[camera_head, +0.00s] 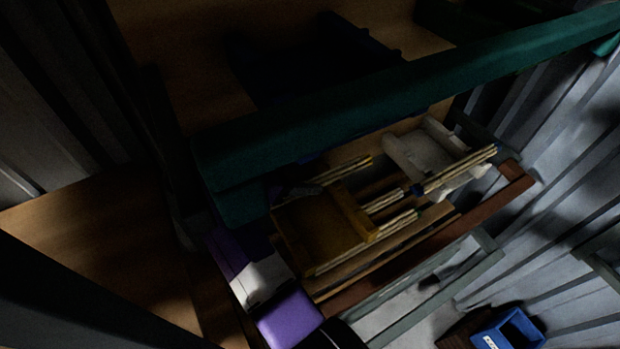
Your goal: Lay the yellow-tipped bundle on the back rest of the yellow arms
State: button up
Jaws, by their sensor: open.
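The view is dark. Several pale rattan bundles lie on the bench tray. One bundle (340,175) at the back left of the group has a yellowish tip at its right end. Two more bundles stick out to the right of a yellow-brown box (315,228); the nearer one (395,228) has a greenish tip. A bundle with blue ends (455,170) lies across a white rest (425,150) at the right. I cannot pick out my gripper in this view.
A long green beam (400,100) crosses above the bench. A brown rail (430,250) edges the tray in front. A purple and white piece (290,318) is at the left end. A blue bin (510,330) stands at lower right. The wooden surface (90,240) at left looks bare.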

jog(key=shift+b+v, duration=0.55)
jog(key=shift+v, duration=2.15)
